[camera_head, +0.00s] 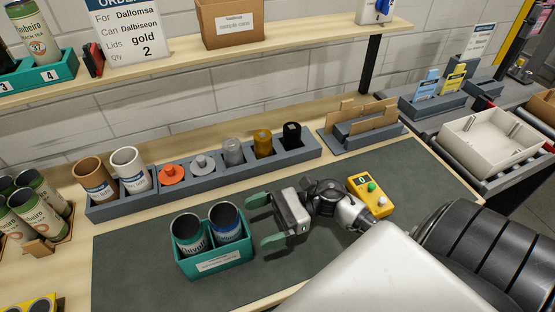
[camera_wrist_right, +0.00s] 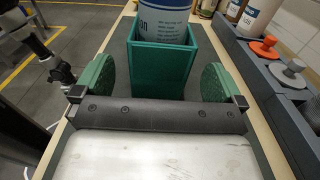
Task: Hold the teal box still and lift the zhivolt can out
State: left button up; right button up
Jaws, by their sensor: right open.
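The teal box (camera_head: 215,266) stands on the dark mat with two open-topped cans upright in it. The left one, the zhivolt can (camera_head: 189,236), has a teal label with partly readable lettering. The other can (camera_head: 227,225) has a blue label; it also shows in the right wrist view (camera_wrist_right: 165,20), standing in the teal box (camera_wrist_right: 160,72). My right gripper (camera_head: 265,221) is open and empty, just right of the box, its green fingers spread towards it. In the wrist view its fingers (camera_wrist_right: 157,80) stand either side of the box's near end, apart from it. My left gripper is not seen.
A grey rack (camera_head: 200,192) behind the box holds cans, lids and small cylinders. A yellow button box (camera_head: 370,195) stands right of my right gripper. Several green cans (camera_head: 38,212) stand at far left. The mat (camera_head: 125,262) is clear left of the box.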

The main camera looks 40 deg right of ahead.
jog(key=p+x, duration=0.1)
jog(key=x, duration=0.3)
jog(key=shift+w+a+r, duration=0.15)
jog(key=shift+a, duration=0.1)
jog(key=shift+p+x, duration=0.45)
jog(key=shift+x, duration=0.35)
jog(key=c, duration=0.8)
